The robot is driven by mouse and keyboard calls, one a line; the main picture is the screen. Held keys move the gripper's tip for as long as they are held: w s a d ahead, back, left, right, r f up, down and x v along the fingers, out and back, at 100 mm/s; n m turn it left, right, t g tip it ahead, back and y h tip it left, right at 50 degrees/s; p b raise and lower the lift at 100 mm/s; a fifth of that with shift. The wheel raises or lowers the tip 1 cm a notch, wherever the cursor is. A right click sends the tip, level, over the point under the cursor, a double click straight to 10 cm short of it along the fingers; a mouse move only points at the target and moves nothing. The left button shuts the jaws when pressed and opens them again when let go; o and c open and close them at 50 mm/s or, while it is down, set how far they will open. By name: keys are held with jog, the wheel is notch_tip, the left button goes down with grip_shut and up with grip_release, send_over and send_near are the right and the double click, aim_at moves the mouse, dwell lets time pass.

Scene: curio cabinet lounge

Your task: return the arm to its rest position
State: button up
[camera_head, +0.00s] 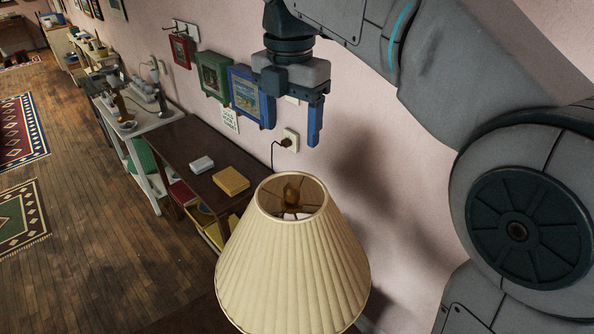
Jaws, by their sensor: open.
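My gripper (291,115) hangs from my bent grey arm at the upper middle of the head view, pointing down. Its blue-tipped fingers are apart and nothing is between them. It is in the air in front of the pink wall, and in the picture it is above the lamp. The arm folds up and over from my large round joint at the right.
A pleated cream lampshade (290,270) stands close in front. Behind it is a dark wooden table (185,150) with a white box (202,164) and a yellow box (231,181). Framed boxes, including a green one (213,76), hang on the wall. Wooden floor (90,200) is open at left.

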jog(key=s+d+f+m+t+b, duration=0.2)
jog(key=s+d+f+m, duration=0.4)
jog(key=d+f+m, duration=0.4)
jog(key=s+d+f+m+t+b, duration=0.1)
jog(key=s+d+f+m+b, duration=0.2)
jog(key=m, duration=1.6)
jog(key=s+d+f, duration=0.3)
jog(key=d+f, duration=0.4)
jog(key=f, duration=0.2)
jog(key=shift+s+f+m+t, duration=0.25)
jog(key=shift+f+m+t, duration=0.05)
jog(key=shift+f+t, duration=0.1)
